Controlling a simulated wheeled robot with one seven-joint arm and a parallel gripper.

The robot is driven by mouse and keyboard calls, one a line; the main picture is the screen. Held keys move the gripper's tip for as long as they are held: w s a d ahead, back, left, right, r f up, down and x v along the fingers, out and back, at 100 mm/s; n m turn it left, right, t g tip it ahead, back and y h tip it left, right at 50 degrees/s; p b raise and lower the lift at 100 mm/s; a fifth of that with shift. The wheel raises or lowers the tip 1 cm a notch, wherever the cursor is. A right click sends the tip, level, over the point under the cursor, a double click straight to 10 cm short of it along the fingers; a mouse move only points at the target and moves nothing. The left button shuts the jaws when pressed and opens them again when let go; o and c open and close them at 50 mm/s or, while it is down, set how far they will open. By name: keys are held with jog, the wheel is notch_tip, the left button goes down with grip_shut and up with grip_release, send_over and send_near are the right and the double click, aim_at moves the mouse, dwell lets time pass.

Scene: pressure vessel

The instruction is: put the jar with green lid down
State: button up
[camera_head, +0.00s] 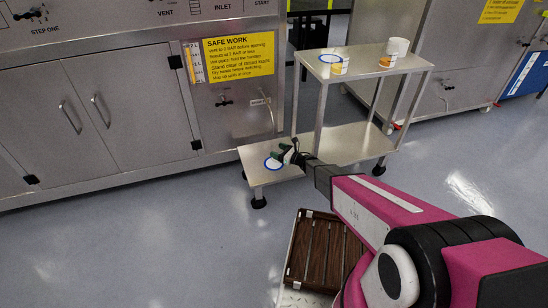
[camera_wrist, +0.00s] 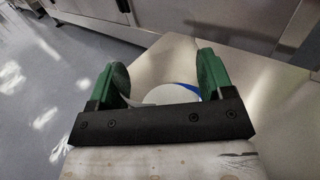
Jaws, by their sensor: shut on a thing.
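My gripper (camera_head: 285,153) is low over the lower shelf of the metal cart, beside a white disc with a blue rim (camera_head: 271,164) on that shelf. In the wrist view, its two green fingers (camera_wrist: 162,82) stand apart, one on each side of a pale rounded thing (camera_wrist: 160,96), which I take for the jar. The blue rim shows just behind it. The black gripper body hides much of what is held. I cannot make out a green lid apart from the green fingers, nor whether the jar touches the shelf.
The cart's upper shelf (camera_head: 372,66) holds a second blue-rimmed white disc (camera_head: 331,58), two small jars with orange labels (camera_head: 339,68) (camera_head: 387,62) and a white round container (camera_head: 398,46). The lower shelf (camera_head: 350,143) is clear to the right. A brown slatted crate (camera_head: 318,250) is below my arm.

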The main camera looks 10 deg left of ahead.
jog(key=w+a+f, duration=0.2)
jog(key=shift+w+a+f, duration=0.1)
jog(key=shift+a, duration=0.3)
jog(key=shift+f, duration=1.9)
jog(key=o, duration=1.1)
jog(key=shift+f, duration=0.15)
jog(key=shift+c, duration=0.2)
jog(key=shift+d+r, duration=0.1)
jog(key=shift+r, duration=0.1)
jog(key=v, duration=1.2)
